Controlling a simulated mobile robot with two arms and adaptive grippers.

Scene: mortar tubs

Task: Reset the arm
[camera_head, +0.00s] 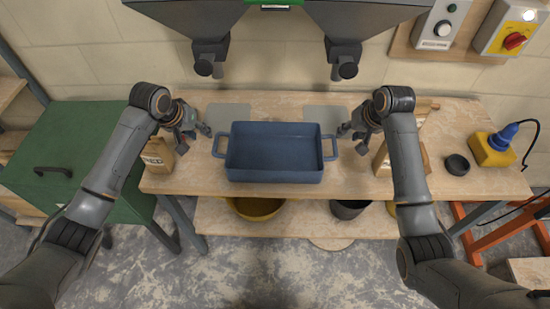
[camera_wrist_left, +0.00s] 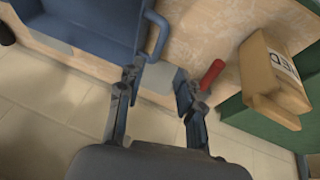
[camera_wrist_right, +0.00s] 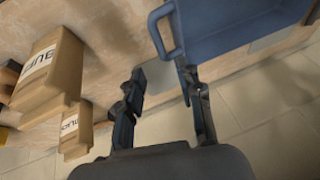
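My left gripper (camera_head: 190,131) is above the wooden bench, left of the blue tub (camera_head: 275,152). In the left wrist view its two fingers (camera_wrist_left: 155,88) stand apart with nothing between them. My right gripper (camera_head: 357,131) is above the bench, right of the tub. In the right wrist view its fingers (camera_wrist_right: 160,85) are also apart and empty. The tub stands upright on the bench between the grippers and looks empty. Its handles show beside the grippers, and neither gripper holds one.
A paper bag (camera_head: 158,154) stands at the bench's left; more bags (camera_wrist_right: 48,75) stand at the right. A dark bowl (camera_head: 457,165) and a yellow tool (camera_head: 492,149) lie further right. Two hopper spouts (camera_head: 344,58) hang above the back. A green cabinet (camera_head: 75,150) is at left.

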